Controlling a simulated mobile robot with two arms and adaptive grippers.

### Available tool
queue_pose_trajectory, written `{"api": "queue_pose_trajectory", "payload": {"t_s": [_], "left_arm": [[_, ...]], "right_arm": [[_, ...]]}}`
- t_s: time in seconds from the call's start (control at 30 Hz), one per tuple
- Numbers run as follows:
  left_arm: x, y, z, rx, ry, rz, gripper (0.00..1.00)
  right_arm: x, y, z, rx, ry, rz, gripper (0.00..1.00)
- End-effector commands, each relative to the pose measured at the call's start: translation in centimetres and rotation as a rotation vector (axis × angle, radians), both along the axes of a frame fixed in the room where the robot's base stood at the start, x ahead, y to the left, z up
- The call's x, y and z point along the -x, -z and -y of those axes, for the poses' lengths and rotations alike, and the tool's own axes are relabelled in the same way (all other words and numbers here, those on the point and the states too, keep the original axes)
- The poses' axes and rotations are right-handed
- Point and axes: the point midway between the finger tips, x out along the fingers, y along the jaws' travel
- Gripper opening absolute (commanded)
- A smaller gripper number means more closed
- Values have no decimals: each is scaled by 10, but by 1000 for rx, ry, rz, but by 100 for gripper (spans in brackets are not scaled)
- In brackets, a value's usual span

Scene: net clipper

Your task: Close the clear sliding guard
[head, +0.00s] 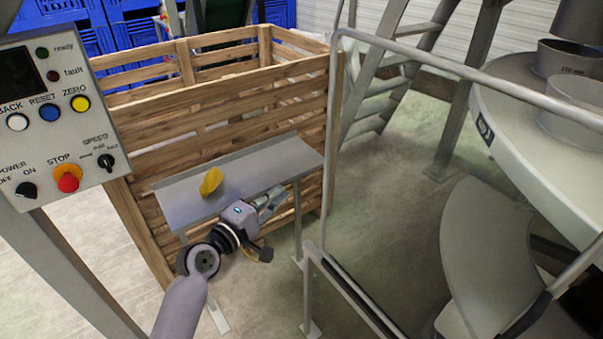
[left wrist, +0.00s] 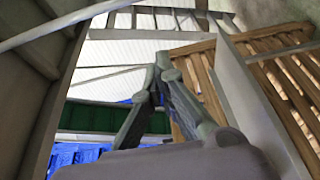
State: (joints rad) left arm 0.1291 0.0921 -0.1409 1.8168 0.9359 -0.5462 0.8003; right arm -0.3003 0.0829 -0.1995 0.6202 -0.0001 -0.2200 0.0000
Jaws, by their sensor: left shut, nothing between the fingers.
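I cannot make out the clear sliding guard for certain in either view. A grey tubular frame (head: 460,70) stands at the right in the head view, with a dark slotted rail (head: 350,287) low at its near side. No clear panel edge stands out there. My left gripper (head: 274,198) is in front of the small metal shelf, left of this frame and apart from it. In the left wrist view its fingers (left wrist: 161,62) come together, shut and empty. My right gripper is in neither view.
A metal shelf (head: 270,155) holds a yellow lump (head: 211,181) before a slatted wooden crate (head: 230,98). A control panel (head: 55,110) with buttons stands at the left. A large round machine table (head: 530,110) fills the right. Floor (head: 400,215) shows between shelf and machine.

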Motion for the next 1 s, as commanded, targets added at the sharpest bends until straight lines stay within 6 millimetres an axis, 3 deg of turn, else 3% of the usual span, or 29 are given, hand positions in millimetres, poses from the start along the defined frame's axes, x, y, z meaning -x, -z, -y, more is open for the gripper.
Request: {"api": "queue_pose_trajectory", "payload": {"t_s": [0.1, 0.27, 0.67, 0.8, 1.0], "left_arm": [[-1, -19, 4, 33, 13, 18, 0], [-16, -21, 14, 36, 14, 17, 0], [-83, -20, 58, 32, 14, 17, 0], [-65, -21, 71, 33, 13, 14, 0], [-52, -19, 80, 31, 13, 17, 0]], "right_arm": [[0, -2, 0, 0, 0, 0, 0], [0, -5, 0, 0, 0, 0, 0], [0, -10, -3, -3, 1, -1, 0], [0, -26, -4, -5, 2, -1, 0], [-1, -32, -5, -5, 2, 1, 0]]}}
